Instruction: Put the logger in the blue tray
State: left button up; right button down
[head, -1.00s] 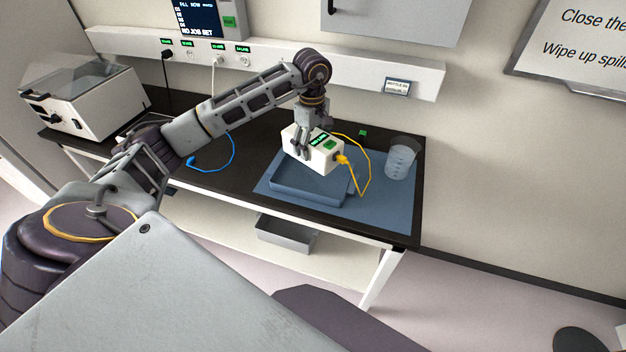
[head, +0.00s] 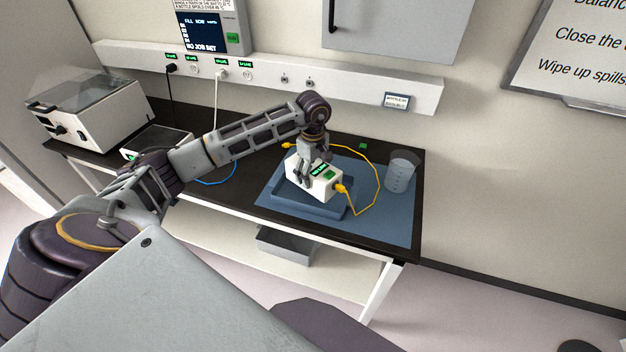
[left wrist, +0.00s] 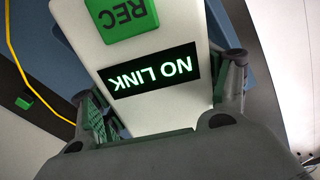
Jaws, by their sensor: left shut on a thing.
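The logger (head: 313,181) is a white box with a green button and a dark screen. In the left wrist view the logger (left wrist: 185,110) shows "NO LINK" on its screen and a green REC button. My left gripper (head: 308,172) is shut on it from above, one finger on each side. The logger sits low over the blue tray (head: 338,212), within its outline; I cannot tell whether it touches the tray floor. A yellow cable is plugged into the logger's right end. My right gripper is not in view.
The tray stands on a blue mat (head: 395,228) on the dark bench. A clear beaker (head: 401,172) stands to the right. The yellow cable (head: 378,180) loops behind the logger. A white machine (head: 85,108) is at the left, and a grey bin (head: 285,244) is on the lower shelf.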

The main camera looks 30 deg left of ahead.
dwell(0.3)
pick_arm(q)
jog(key=shift+f+p, duration=0.45)
jog(key=shift+f, duration=1.45)
jog(key=shift+f, duration=0.15)
jog(key=o, duration=1.4)
jog(key=shift+o, duration=0.2)
jog(key=shift+r, duration=0.2)
